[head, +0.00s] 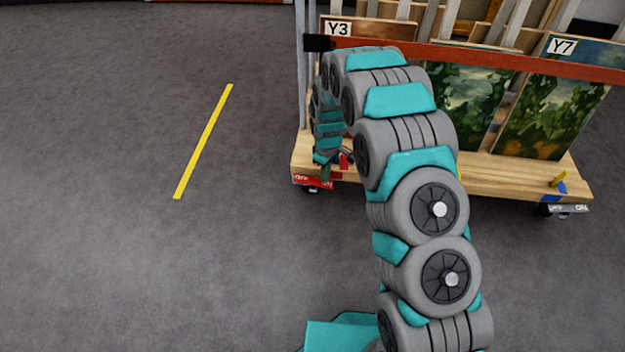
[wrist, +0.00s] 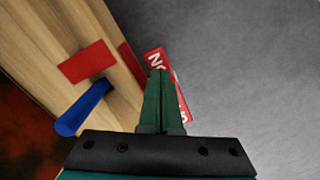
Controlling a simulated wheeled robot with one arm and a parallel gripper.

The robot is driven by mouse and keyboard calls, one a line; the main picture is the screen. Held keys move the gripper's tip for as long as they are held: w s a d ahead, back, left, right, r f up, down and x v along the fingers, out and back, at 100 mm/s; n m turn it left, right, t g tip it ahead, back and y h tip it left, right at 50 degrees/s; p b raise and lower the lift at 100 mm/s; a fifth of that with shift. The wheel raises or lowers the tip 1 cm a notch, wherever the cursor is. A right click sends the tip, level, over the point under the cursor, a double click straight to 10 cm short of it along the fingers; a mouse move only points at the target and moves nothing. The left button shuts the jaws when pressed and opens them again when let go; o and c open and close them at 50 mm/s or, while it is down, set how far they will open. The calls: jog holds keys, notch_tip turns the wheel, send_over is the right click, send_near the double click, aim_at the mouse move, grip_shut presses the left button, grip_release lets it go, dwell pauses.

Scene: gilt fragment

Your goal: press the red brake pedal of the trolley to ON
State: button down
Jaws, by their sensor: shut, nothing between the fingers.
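The red brake pedal (head: 313,183) with white lettering sticks out under the front left corner of the trolley's wooden deck (head: 490,181). In the wrist view the red pedal (wrist: 155,58) lies just past and beside my fingertips, with upside-down letters that look like ON near them. My gripper (wrist: 160,73) has its two dark green fingers pressed together and empty. They cover the middle of the pedal; whether they touch it I cannot tell. In the head view my gripper (head: 325,173) is small and hangs down at that deck corner, over the pedal.
A red block (wrist: 87,62) and a blue peg (wrist: 84,108) show at the wooden deck. Framed paintings (head: 550,117) stand on the trolley behind a red strap (head: 520,62). A grey pedal (head: 566,209) is at the right end. The floor left, with a yellow line (head: 203,141), is clear.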

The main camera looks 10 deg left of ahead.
notch_tip(320, 180, up, 6)
jog(key=p, duration=0.1)
dwell(0.6)
jog(key=shift+r, duration=0.1)
jog(key=s+d+r+m+p, duration=0.1)
jog(key=s+d+r+m, duration=0.1)
jog(key=s+d+r, duration=0.4)
jog(key=s+d+r+m+p, duration=0.1)
jog(key=s+r+m, duration=0.1)
jog(key=s+r, duration=0.5)
jog(key=s+d+r+m+p, duration=0.1)
jog(key=s+d+r+m, duration=0.2)
jog(key=r, duration=0.6)
jog(key=s+d+r+m+g+p, duration=0.1)
jog(key=s+d+r+m, duration=0.1)
jog(key=s, duration=1)
jog(key=s+d+r+m+p, duration=0.1)
jog(key=s+d+r, duration=0.4)
jog(key=s, duration=0.8)
notch_tip(320, 180, up, 2)
jog(key=shift+d+m+g, duration=0.2)
jog(key=shift+m+g, duration=0.2)
jog(key=shift+m, duration=0.4)
jog(key=shift+d, duration=0.1)
